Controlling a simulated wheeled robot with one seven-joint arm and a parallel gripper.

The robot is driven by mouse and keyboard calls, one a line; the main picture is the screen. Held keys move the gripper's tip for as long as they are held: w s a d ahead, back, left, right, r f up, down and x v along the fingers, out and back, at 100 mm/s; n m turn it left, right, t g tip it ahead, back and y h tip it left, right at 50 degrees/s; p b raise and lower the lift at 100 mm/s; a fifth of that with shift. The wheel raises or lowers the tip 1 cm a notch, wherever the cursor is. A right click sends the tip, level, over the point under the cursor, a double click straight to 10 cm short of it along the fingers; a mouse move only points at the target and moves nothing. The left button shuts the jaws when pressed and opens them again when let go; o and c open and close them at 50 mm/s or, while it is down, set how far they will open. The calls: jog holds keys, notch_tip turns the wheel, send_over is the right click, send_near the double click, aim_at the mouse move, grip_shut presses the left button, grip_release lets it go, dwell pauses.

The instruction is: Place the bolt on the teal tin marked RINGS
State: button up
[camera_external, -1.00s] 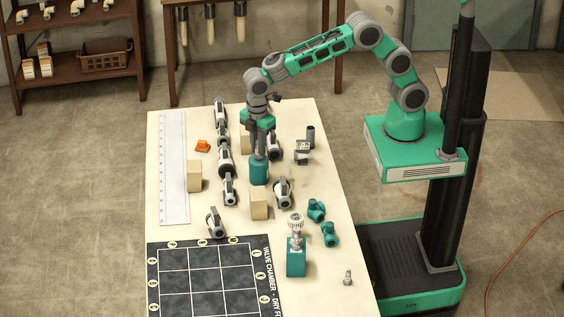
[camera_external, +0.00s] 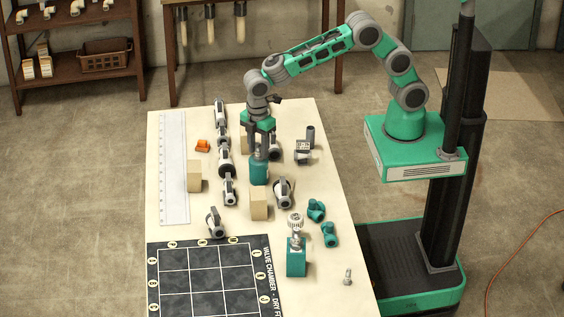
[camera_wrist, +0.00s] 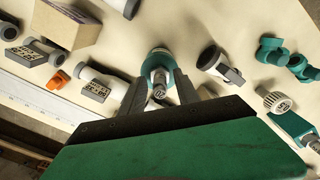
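The teal tin (camera_external: 259,172) stands upright near the middle of the table, below my gripper. Its RINGS marking cannot be read. A grey bolt (camera_wrist: 159,84) with a dark mark on its head stands over the tin's top (camera_wrist: 152,53) in the wrist view and appears to rest on it. My gripper (camera_external: 260,150) points down just above the tin. In the wrist view its two fingers (camera_wrist: 160,82) are spread on either side of the bolt, with gaps visible. The fingers largely hide the bolt in the external view.
Grey-white valves (camera_external: 284,192) and wooden blocks (camera_external: 259,203) stand close around the tin. Teal fittings (camera_external: 329,234), a teal block with a gauge-topped fitting (camera_external: 296,262) and another small bolt (camera_external: 348,277) are toward the front right. A dark grid mat (camera_external: 205,280) covers the front left.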

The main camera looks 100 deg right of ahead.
notch_tip(320, 180, up, 12)
jog(key=shift+f+b, duration=0.1)
jog(key=shift+b, duration=0.6)
jog(key=s+d+f+m+t, duration=0.1)
jog(key=s+d+m, duration=0.1)
jog(key=s, duration=0.5)
jog(key=s+d+f+m+t, duration=0.1)
jog(key=s+d+f+m, duration=0.1)
jog(key=s, duration=0.6)
jog(key=s+d+f+m+t, duration=0.1)
jog(key=s+d+m, duration=0.2)
jog(key=s, duration=0.5)
jog(key=shift+d+f+m+t, duration=0.3)
jog(key=shift+d+f+m, duration=0.1)
jog(key=shift+m, duration=0.5)
jog(key=shift+o, duration=0.3)
jog(key=shift+s, duration=0.1)
